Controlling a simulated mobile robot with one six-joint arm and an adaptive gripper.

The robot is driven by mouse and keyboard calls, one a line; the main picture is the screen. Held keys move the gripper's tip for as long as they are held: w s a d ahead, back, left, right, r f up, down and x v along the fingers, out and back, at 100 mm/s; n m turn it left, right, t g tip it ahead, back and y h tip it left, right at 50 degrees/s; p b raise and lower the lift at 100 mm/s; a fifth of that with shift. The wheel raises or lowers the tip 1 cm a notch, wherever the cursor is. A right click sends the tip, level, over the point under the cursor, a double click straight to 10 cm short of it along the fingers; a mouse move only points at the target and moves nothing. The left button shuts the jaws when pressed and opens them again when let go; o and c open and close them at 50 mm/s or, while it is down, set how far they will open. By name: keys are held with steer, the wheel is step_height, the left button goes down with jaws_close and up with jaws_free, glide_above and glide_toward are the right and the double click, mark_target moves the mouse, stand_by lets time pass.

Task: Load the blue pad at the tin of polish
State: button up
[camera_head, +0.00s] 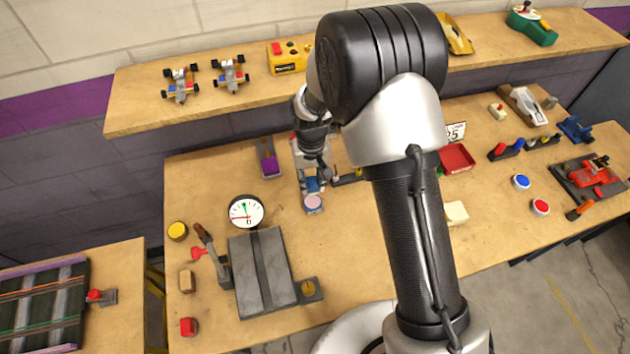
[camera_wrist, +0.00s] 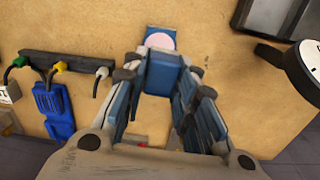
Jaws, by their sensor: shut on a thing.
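The blue pad (camera_wrist: 163,74) is a small block between the fingers of my gripper (camera_wrist: 160,84) in the wrist view. My gripper is shut on it. In the head view my gripper (camera_head: 314,177) hangs over the middle of the workbench, and a bit of the blue pad (camera_head: 312,185) shows below it. The tin of polish (camera_head: 313,203), with a round pinkish top, stands just in front of the pad. In the wrist view the tin's pink top (camera_wrist: 159,41) shows just beyond the pad, partly hidden by it. I cannot tell whether pad and tin touch.
A grey block with a groove (camera_head: 262,272) and a round dial (camera_head: 246,211) stand to the left on the workbench. A purple-topped holder (camera_head: 268,161) is close behind left. A dark cable rack (camera_wrist: 65,64) lies near the gripper. The bench in front of the tin is clear.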

mark_target(312, 201)
steer(key=shift+w+f, duration=0.2)
steer(key=shift+f, duration=0.2)
steer(key=shift+d+f+b, duration=0.1)
steer(key=shift+f+b, duration=1.85)
steer(key=shift+f, duration=0.85)
steer(key=shift+f+b, duration=0.4)
steer(key=shift+f, duration=0.2)
steer(key=shift+s, duration=0.1)
steer(key=shift+r+p, duration=2.3)
steer(key=shift+r, duration=1.3)
